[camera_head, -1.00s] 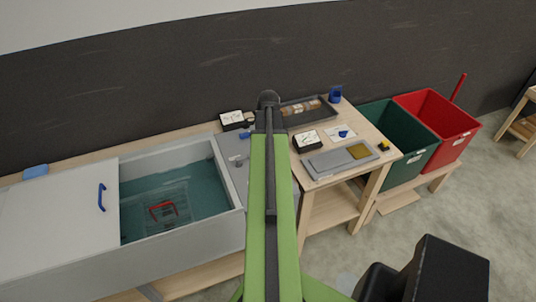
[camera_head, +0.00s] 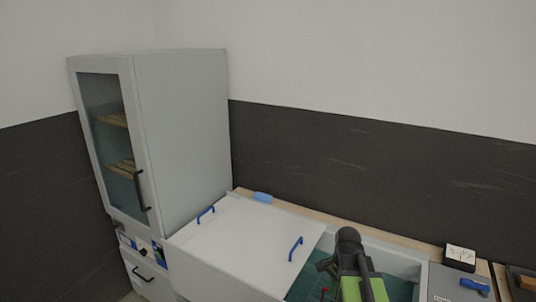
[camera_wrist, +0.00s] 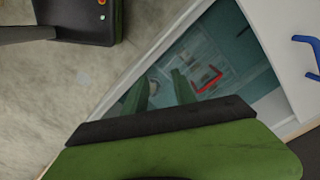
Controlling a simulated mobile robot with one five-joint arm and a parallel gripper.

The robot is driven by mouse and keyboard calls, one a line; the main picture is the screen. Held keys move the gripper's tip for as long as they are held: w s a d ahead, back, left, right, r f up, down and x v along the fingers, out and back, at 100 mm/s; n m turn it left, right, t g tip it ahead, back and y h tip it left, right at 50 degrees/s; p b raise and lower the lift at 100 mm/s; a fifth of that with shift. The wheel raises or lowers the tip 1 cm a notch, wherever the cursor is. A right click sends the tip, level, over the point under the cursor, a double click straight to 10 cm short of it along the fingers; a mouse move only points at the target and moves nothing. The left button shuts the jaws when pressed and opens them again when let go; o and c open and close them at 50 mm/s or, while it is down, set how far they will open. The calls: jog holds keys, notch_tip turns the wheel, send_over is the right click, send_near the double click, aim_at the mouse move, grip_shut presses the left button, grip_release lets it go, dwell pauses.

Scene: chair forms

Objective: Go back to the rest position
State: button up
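My gripper (camera_wrist: 160,84) shows in the wrist view as two green fingers set apart, with nothing between them. It points down over the grey tub with the teal inside. A clear basket with a red handle (camera_wrist: 208,79) is in the tub, to the right of the fingers and apart from them in the picture. In the head view my green arm with its black joint stands over the tub (camera_head: 398,262) at the lower right. The fingertips are not clear there, and the arm hides part of the tub.
A white lid (camera_head: 245,240) with blue handles covers the tub's left part. A tall grey cabinet (camera_head: 185,130) with a glass door stands at the left, drawers below. A blue block (camera_head: 263,197) lies behind the lid. A black-and-white box (camera_head: 460,257) and a blue item (camera_head: 475,286) are at the right.

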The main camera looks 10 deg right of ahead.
jog(key=s+a+f+n+b, duration=0.1)
jog(key=s+a+f+n, duration=0.1)
jog(key=a+n, duration=1.1)
jog(key=shift+n, duration=0.4)
jog(key=shift+f, duration=0.1)
